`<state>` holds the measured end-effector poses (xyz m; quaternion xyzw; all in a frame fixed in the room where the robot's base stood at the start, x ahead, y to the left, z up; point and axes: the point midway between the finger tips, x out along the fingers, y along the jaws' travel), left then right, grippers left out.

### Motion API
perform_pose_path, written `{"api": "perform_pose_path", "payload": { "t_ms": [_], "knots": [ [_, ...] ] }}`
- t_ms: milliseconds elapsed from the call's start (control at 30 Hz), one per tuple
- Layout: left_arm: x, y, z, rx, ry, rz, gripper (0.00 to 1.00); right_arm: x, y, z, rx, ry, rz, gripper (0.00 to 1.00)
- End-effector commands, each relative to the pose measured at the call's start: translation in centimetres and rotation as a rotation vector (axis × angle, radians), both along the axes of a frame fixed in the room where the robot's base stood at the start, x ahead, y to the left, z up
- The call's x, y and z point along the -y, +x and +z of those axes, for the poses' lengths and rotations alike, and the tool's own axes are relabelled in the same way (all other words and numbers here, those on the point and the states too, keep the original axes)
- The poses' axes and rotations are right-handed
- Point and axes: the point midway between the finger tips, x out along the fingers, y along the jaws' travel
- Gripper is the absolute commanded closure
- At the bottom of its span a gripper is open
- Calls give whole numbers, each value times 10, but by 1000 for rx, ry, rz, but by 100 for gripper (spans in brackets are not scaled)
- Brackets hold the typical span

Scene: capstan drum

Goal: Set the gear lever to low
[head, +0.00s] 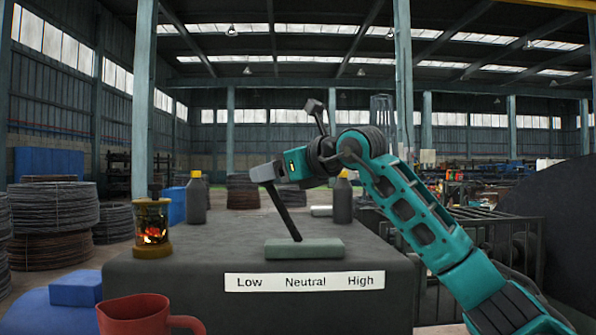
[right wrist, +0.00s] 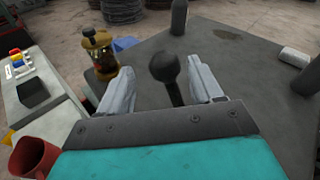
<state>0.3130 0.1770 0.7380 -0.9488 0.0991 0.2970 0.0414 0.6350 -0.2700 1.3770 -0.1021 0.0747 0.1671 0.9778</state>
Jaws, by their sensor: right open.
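The gear lever (head: 284,213) rises from a grey-green base plate (head: 325,248) on the dark bench, above the label strip (head: 303,282) reading Low, Neutral, High. Its shaft leans left, towards the Low side. My right gripper (head: 266,172) is at the lever's top and hides the knob in the head view. In the right wrist view, the round black knob (right wrist: 164,66) shows between the two spread fingers, with gaps on both sides. My right gripper is open around the knob. My left gripper is out of view.
A lantern (head: 152,228) stands on the bench's left edge. Two dark bottles (head: 196,200) (head: 343,200) with yellow caps stand behind the lever. A red mug (head: 140,314) and a blue box (head: 75,288) are at front left. The bench between lantern and lever is clear.

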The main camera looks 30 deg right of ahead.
Motion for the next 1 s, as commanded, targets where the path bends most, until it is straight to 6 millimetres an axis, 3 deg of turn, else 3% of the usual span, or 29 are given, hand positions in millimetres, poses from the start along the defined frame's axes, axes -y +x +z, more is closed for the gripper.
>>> {"api": "perform_pose_path", "payload": {
  "t_ms": [200, 400, 1000],
  "knots": [
    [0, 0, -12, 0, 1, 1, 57, 15, -45, 6, 0, -2, 0, 35],
    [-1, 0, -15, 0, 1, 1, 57, 22, -69, 11, -3, -2, 2, 35],
    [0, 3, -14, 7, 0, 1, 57, 23, -74, 13, -5, -1, 3, 35]
  ]
}}
